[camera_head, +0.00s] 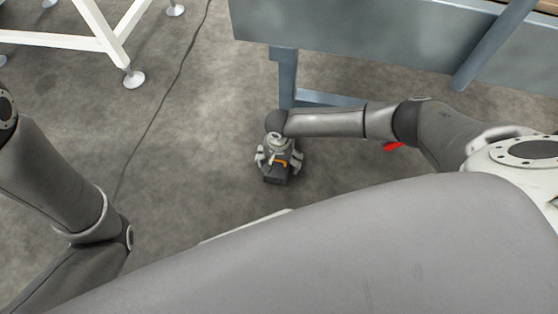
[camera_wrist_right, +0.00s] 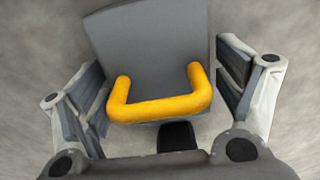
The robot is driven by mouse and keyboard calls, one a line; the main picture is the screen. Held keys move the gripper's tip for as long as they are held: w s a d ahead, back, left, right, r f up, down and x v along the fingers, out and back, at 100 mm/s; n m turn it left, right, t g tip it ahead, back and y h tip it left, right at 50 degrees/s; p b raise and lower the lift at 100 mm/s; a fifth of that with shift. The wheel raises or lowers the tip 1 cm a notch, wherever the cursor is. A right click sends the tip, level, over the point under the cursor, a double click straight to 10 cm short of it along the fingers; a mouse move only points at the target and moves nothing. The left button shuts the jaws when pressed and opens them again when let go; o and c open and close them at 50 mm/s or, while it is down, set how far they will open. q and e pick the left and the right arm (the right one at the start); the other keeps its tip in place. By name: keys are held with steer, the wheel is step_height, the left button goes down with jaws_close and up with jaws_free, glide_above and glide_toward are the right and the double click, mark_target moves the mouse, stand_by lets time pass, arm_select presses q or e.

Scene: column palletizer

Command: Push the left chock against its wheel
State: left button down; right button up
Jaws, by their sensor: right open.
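The chock (camera_head: 275,180) is a dark grey block on the concrete floor, with a yellow-orange handle (camera_wrist_right: 160,107) that shows clearly in the right wrist view. My right gripper (camera_head: 279,160) is right over the chock, pointing down. In the right wrist view its fingers stand apart on either side of the handle (camera_wrist_right: 160,85), with gaps on both sides, and they do not close on it. The chock's grey face (camera_wrist_right: 150,40) lies beyond the handle. No wheel can be made out in either view. My left arm shows at the left edge, but its gripper is out of view.
A blue-grey steel frame (camera_head: 340,45) with legs stands just behind the chock. A small red thing (camera_head: 393,146) shows partly behind my right arm. A white frame (camera_head: 110,45) on round feet stands at the upper left. A dark cable (camera_head: 160,105) crosses the otherwise bare floor.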

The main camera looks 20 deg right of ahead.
steer(key=shift+a+r, duration=0.1)
steer(key=shift+r, duration=3.65)
